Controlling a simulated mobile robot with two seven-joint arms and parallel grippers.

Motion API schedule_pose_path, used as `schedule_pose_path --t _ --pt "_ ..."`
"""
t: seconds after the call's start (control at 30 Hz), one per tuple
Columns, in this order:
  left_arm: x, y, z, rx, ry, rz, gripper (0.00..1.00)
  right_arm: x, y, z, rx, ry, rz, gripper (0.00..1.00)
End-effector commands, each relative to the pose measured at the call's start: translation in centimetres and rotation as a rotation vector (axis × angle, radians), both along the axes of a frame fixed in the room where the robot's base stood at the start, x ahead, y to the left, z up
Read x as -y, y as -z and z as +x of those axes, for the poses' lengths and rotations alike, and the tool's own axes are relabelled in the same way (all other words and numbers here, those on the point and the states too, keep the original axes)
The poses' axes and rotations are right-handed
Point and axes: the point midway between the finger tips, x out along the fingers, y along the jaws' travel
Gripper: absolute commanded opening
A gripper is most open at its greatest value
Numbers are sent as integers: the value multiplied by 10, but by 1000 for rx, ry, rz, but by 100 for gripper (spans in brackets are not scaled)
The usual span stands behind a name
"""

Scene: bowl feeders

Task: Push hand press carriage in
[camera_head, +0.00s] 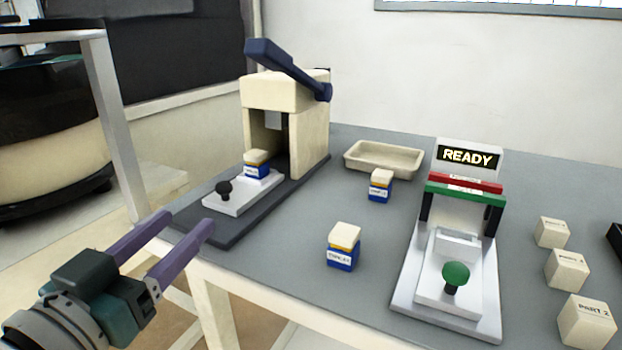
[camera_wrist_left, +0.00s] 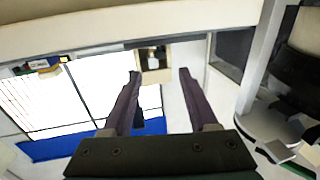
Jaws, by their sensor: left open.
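The hand press (camera_head: 287,103) is a cream frame with a dark blue lever on a dark base at the table's left. Its light grey carriage (camera_head: 240,196) is slid out toward the table's front edge. The carriage has a black knob (camera_head: 224,188) at its near end and carries a blue, white and cream block (camera_head: 256,163). My left gripper (camera_head: 190,223) is open and empty, with purple fingers, in front of the press base and apart from the knob. In the left wrist view the fingers (camera_wrist_left: 160,78) are spread with nothing between them. My right gripper is out of view.
A fixture with a READY sign (camera_head: 467,157) and a green knob stands at the right. Two blue and cream blocks, one at the front (camera_head: 343,247) and one farther back (camera_head: 380,186), stand between. A cream tray (camera_head: 384,157) lies behind. Several cream blocks (camera_head: 567,270) are at the far right.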

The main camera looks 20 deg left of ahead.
Motion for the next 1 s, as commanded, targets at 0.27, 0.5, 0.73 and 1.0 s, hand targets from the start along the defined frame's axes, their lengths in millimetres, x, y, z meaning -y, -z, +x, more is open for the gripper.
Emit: schedule_pose_path --t 0.27,0.5,0.73,1.0 --pt "-6 2 54 5 1 2 59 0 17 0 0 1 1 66" --pt "-10 1 81 2 1 1 59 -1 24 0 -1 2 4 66" --pt "-10 0 85 0 1 1 59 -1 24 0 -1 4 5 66" --pt "-10 0 85 1 1 1 40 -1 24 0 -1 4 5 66"
